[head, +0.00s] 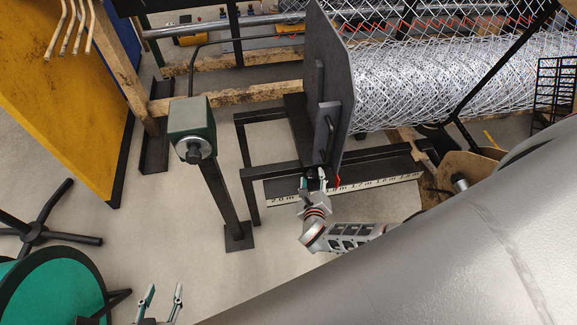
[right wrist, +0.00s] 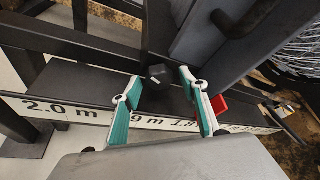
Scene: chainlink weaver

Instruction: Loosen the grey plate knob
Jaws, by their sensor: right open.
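The grey plate (head: 328,75) stands upright at the end of the mesh roll in the head view, with a dark handle on its face. A small dark knob (right wrist: 158,76) shows in the right wrist view at the plate's foot, above the ruler. My right gripper (right wrist: 162,90) is open, with its green-tipped fingers on either side of the knob. I cannot tell whether they touch it. In the head view the right gripper (head: 315,180) is at the plate's lower edge and the knob is hard to make out. My left gripper (head: 164,288) is open and empty at the bottom.
A ruler strip (head: 350,186) runs along the black rail, with a red pointer (right wrist: 218,105) beside the right finger. The wire mesh roll (head: 440,85) lies behind the plate. A green box on a post (head: 192,130) stands to the left. Floor between is clear.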

